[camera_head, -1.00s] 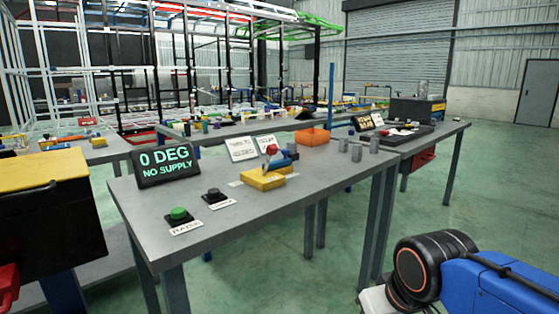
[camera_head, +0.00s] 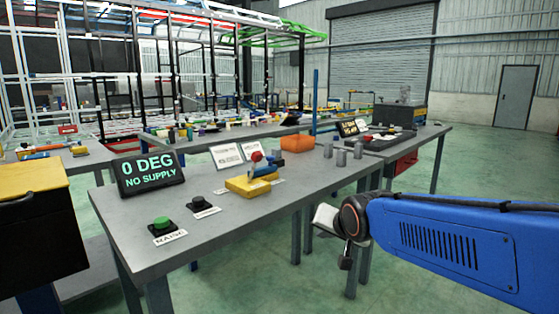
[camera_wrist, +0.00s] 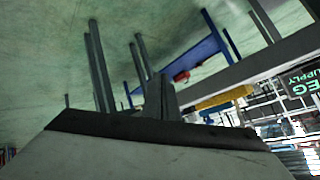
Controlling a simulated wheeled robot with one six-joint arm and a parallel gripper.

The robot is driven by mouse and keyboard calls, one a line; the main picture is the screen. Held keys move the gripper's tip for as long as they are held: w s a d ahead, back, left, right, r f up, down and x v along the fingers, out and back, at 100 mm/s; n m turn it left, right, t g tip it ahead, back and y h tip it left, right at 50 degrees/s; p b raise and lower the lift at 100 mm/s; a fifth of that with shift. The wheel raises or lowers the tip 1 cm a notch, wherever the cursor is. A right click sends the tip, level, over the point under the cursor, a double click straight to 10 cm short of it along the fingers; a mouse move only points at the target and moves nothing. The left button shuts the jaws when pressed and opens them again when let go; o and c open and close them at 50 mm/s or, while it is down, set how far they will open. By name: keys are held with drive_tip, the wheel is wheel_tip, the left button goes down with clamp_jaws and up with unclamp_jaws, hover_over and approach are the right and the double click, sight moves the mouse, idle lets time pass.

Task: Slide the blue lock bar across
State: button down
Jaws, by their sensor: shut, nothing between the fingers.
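A yellow block (camera_head: 251,186) sits on the grey table (camera_head: 235,220). A small blue bar (camera_head: 266,171) with a red knob (camera_head: 257,156) is mounted on it, and its exact position is too small to tell. A blue piece also shows just behind it. My gripper (camera_wrist: 160,88) is shut and empty in the wrist view, pointing at the floor and table legs. In the head view my blue arm reaches in from the right, and its end is beyond the table's right edge, apart from the block.
A display (camera_head: 149,173) reads 0 DEG, NO SUPPLY. A green button (camera_head: 162,224) and a black button (camera_head: 199,203) are near the table's front. An orange bin (camera_head: 297,143) and several grey cylinders (camera_head: 341,157) stand at the back right. The table's front right is clear.

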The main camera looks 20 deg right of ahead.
drive_tip(key=w+r+m+t, duration=0.2)
drive_tip(key=w+r+m, duration=0.1)
drive_tip(key=w, duration=0.5)
drive_tip(key=w+r+m+t, duration=0.3)
drive_tip(key=w+r, duration=0.1)
drive_tip(key=w, duration=0.4)
drive_tip(key=w+d+r+m+t, duration=0.1)
drive_tip(key=w+r+m+t, duration=0.1)
drive_tip(key=w, duration=0.6)
wheel_tip(320, 180, up, 2)
drive_tip(key=shift+w+d+r+m+t+y, duration=0.1)
drive_tip(key=shift+m+t+y, duration=0.2)
drive_tip(key=shift+m+t, duration=0.15)
drive_tip(key=shift+w+r+m, duration=0.25)
drive_tip(key=shift+w, duration=0.1)
drive_tip(key=w, duration=0.9)
drive_tip(key=shift+w+r, duration=0.2)
drive_tip(key=shift+w, duration=0.15)
drive_tip(key=shift+s+a, duration=0.15)
drive_tip(key=shift+a, duration=0.9)
drive_tip(key=shift+s+a+f, duration=0.15)
drive_tip(key=shift+s+a, duration=0.05)
drive_tip(key=shift+a, duration=0.25)
drive_tip(key=shift+s+a+f, duration=0.1)
drive_tip(key=shift+s+a, duration=0.05)
drive_tip(key=shift+a, duration=0.3)
